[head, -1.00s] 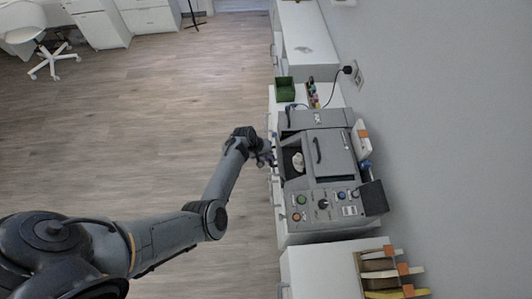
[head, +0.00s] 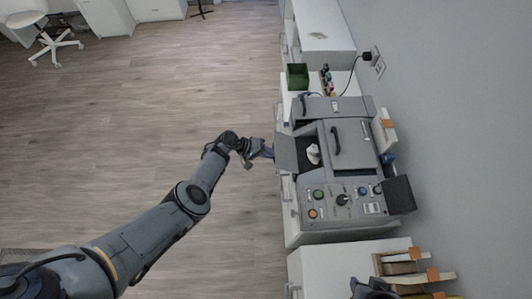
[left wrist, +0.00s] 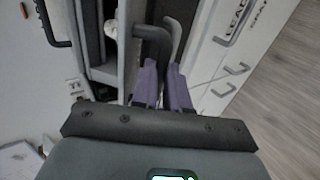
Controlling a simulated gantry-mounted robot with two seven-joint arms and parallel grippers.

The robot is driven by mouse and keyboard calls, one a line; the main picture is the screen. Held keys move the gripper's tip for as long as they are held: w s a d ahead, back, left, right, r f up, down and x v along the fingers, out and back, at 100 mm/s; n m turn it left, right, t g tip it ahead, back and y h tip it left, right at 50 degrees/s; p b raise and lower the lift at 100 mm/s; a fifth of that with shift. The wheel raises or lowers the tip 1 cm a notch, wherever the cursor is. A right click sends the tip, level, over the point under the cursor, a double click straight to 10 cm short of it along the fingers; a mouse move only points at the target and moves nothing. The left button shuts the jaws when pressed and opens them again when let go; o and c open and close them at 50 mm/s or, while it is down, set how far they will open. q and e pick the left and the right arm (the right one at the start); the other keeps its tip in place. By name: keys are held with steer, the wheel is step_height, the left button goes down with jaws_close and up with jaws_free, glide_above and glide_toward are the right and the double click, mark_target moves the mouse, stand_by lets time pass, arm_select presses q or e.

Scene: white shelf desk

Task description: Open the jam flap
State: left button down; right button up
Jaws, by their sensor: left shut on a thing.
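A grey machine (head: 358,146) stands on the white desk, with an opening on its left side. White crumpled paper (head: 313,154) shows inside the opening and in the left wrist view (left wrist: 111,28). The jam flap (head: 286,153) is a grey panel on the left of this opening, standing open. My left gripper (head: 264,152) is at its outer edge. In the left wrist view the purple fingers (left wrist: 165,75) are shut on a dark bent handle (left wrist: 152,34); the grip point is partly hidden. A dark part at the bottom edge may be my right gripper (head: 374,290); its jaws are unclear.
A control panel (head: 344,200) with coloured buttons and a knob is on the machine's near side. A green box (head: 297,76) stands behind the machine. Folders (head: 420,275) stand on the near cabinet. The floor left of the desk is clear.

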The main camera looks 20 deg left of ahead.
arm_select(q)
steer(key=shift+s+f, duration=0.1)
steer(key=shift+f, duration=0.05)
steer(key=c, duration=1.1)
jaws_free()
steer(key=shift+p+v, duration=2.55)
steer(key=shift+v, duration=2.95)
steer(key=shift+c, duration=0.3)
